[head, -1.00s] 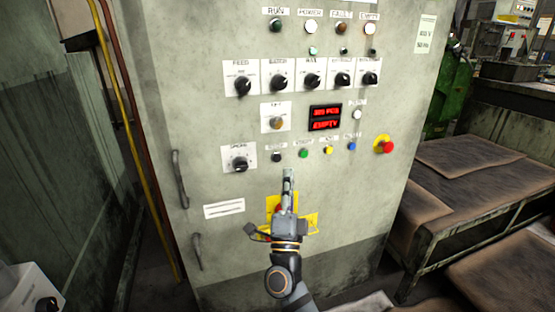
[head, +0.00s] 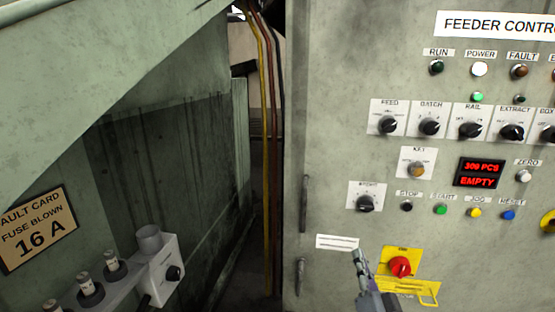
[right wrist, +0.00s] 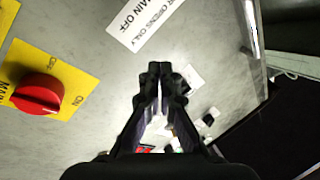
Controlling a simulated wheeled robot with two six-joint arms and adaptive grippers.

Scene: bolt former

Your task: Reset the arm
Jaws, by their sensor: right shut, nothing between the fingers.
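My right gripper (head: 360,262) is shut and empty in front of the lower part of the control cabinet (head: 330,120), just left of the red rotary switch (head: 400,267) on its yellow plate. In the right wrist view the closed fingers (right wrist: 160,75) point along the grey panel, with the red switch (right wrist: 39,93) to their left and apart from them. The panel display (head: 479,173) reads "300 PC'S" and "EMPTY". A row of small buttons, including green START (head: 440,209) and blue RESET (head: 508,214), sits above the gripper. My left gripper is not in view.
A row of black selector knobs (head: 429,127) crosses the panel. Two cabinet handles (head: 303,204) are left of the gripper. At the lower left are a fuse box (head: 165,268) and a "16 A" fuse card (head: 38,229). Cables (head: 266,150) run down beside the cabinet.

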